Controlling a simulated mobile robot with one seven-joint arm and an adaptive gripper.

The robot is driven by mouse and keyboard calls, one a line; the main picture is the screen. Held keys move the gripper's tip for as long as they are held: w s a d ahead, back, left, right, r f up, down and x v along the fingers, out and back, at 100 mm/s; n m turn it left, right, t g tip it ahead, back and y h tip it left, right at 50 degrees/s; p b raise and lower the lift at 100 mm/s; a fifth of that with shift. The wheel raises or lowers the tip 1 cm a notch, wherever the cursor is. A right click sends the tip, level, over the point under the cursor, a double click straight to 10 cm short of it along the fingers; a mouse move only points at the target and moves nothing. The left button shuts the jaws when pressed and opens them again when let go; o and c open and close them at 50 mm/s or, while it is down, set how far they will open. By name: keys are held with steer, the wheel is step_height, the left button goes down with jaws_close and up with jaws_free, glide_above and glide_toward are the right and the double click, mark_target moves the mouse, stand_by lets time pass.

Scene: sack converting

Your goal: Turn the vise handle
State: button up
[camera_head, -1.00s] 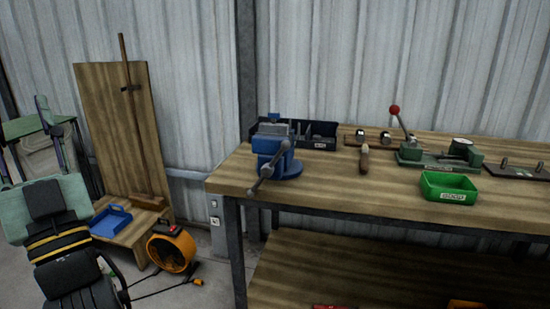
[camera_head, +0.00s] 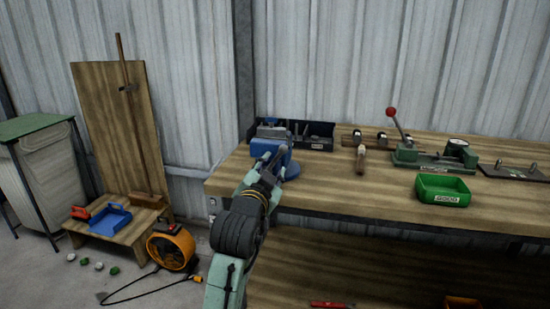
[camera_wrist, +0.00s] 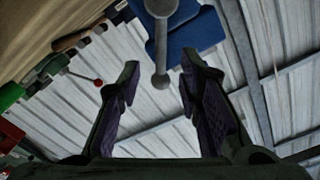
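The blue vise (camera_head: 270,144) stands on the left end of the workbench in the head view. My arm reaches up in front of it and covers its lower front. The wrist view looks at the vise (camera_wrist: 190,32) upside down, with its grey handle bar (camera_wrist: 160,50) ending in a round knob. My gripper (camera_wrist: 157,85) is open, one finger on each side of the knob end of the handle. I cannot tell whether a finger touches it. In the head view my gripper is hard to make out against the vise.
The workbench (camera_head: 335,190) carries a dark blue bin (camera_head: 318,144), a hand tool (camera_head: 361,158), a green press with a red knob (camera_head: 425,158) and a green tray (camera_head: 440,190). An orange fan (camera_head: 172,248) and a low wooden platform (camera_head: 118,236) stand on the floor at left.

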mark_target(276, 160)
steer(key=shift+p+x, duration=0.4)
steer(key=shift+x, duration=1.7)
steer(key=shift+c, duration=0.4)
jaws_close()
